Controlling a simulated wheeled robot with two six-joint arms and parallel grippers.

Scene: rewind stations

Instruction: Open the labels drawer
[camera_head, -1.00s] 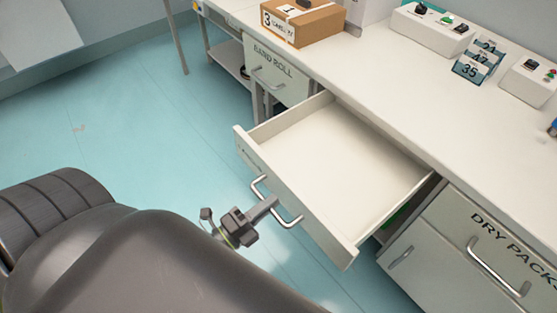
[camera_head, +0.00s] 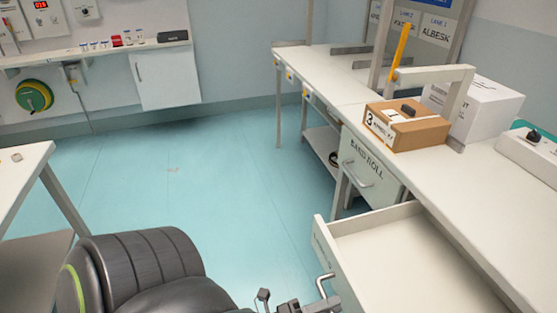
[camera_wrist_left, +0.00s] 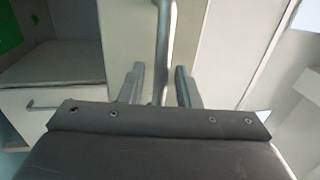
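A white drawer (camera_head: 405,262) under the right-hand counter is pulled well out and its visible inside is empty. The lettering on its front is too slanted to read, so I cannot confirm it is the labels drawer. Its metal bar handle (camera_head: 324,284) also shows upright in the left wrist view (camera_wrist_left: 163,45). My left gripper (camera_head: 312,304) is at the handle, partly cut off by the bottom edge. In the left wrist view my left gripper (camera_wrist_left: 159,86) has its fingers apart, one on each side of the handle, with gaps showing. My right gripper is not in view.
The closed BAND ROLL drawer (camera_head: 370,170) is just beyond the open one. A cardboard box (camera_head: 405,130) and a white box (camera_head: 485,105) stand on the counter (camera_head: 445,185). A table (camera_head: 20,180) is at the left. The floor between is clear.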

